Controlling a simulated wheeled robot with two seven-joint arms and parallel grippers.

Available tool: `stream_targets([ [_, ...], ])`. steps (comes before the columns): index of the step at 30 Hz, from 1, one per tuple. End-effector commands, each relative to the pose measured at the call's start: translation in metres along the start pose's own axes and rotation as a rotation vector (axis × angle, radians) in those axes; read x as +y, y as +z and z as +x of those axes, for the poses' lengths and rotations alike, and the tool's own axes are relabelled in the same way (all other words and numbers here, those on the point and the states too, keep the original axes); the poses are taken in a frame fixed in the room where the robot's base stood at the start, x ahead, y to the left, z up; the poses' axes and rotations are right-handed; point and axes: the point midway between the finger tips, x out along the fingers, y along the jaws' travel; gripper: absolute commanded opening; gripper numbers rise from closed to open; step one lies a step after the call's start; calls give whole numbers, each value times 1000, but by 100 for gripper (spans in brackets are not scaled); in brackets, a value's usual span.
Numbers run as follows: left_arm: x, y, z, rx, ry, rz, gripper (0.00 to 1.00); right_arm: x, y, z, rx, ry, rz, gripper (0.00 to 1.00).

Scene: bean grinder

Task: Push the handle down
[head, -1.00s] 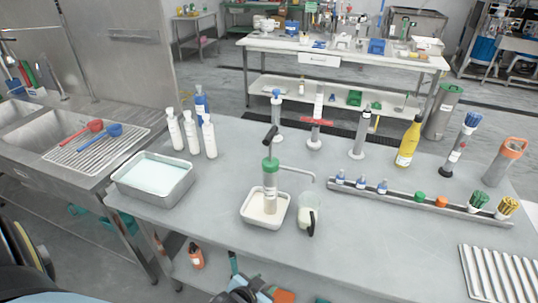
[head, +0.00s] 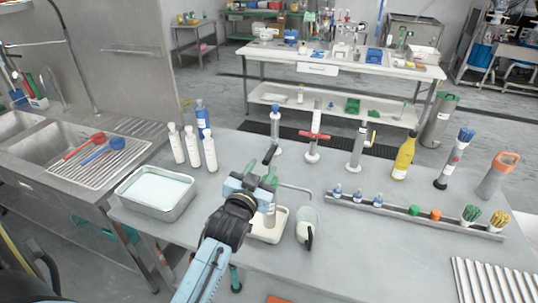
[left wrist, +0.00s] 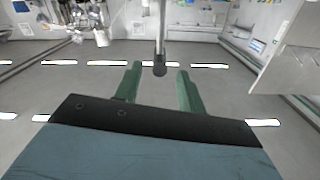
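The pump-like grinder (head: 270,215) stands upright in a square white tray (head: 286,222) on the grey counter; my left gripper hides its upper part. Its handle (head: 270,153) has a dark grip and shows just beyond my left gripper (head: 262,172). The left gripper is open, with green fingers apart and nothing clamped between them. In the left wrist view, the handle (left wrist: 160,68) is a metal rod with a black end, lined up between the fingertips; contact cannot be told. A clear jug (head: 308,225) with a black handle stands right of the tray, near the spout (head: 297,188). My right gripper is out of view.
White bottles (head: 193,147) and a metal pan (head: 155,190) stand to the left. Stands with red (head: 313,136) and blue tops are behind. A rack of small bottles (head: 415,215) lies right.

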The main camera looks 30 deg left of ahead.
Motion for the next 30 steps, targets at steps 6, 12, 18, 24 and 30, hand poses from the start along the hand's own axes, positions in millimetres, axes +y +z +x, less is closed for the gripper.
stream_targets([
  [6, -1, -1, 42, 1, -1, 0, 40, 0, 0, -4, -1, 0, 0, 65],
  [12, 0, 0, 59, 0, -1, 0, 40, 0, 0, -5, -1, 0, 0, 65],
  [18, 0, 0, 63, -1, -1, 0, 40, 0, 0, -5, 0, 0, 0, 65],
  [24, 0, 0, 62, -1, 0, 0, 33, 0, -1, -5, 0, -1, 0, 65],
  [30, 0, 0, 62, -1, 0, 0, 7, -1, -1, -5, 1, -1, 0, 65],
])
